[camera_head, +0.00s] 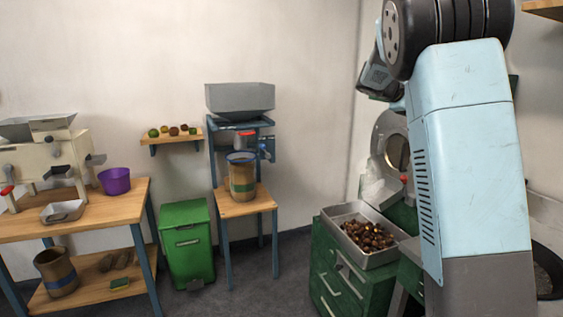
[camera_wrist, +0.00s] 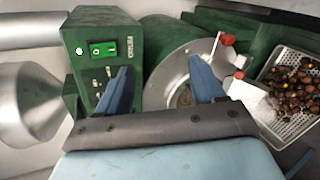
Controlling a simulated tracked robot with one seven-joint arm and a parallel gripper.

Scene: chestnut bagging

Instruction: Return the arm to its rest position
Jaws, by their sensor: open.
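My arm (camera_head: 470,130) stands raised at the right of the head view, its upper links bent over at the top. In the wrist view my gripper (camera_wrist: 160,88) shows two blue fingers set wide apart with nothing between them. Beyond the fingers is a green machine (camera_wrist: 165,45) with a round metal front and a control box with a lit green switch (camera_wrist: 103,49). The gripper's fingers do not show in the head view.
A metal tray of chestnuts (camera_head: 357,259) sits on the green cabinet (camera_head: 335,285), left of my arm. A hopper (camera_head: 240,97) stands over a sack (camera_head: 242,178) on a wooden stand. A green bin (camera_head: 186,243) and a workbench (camera_head: 125,199) are at left. Floor between is clear.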

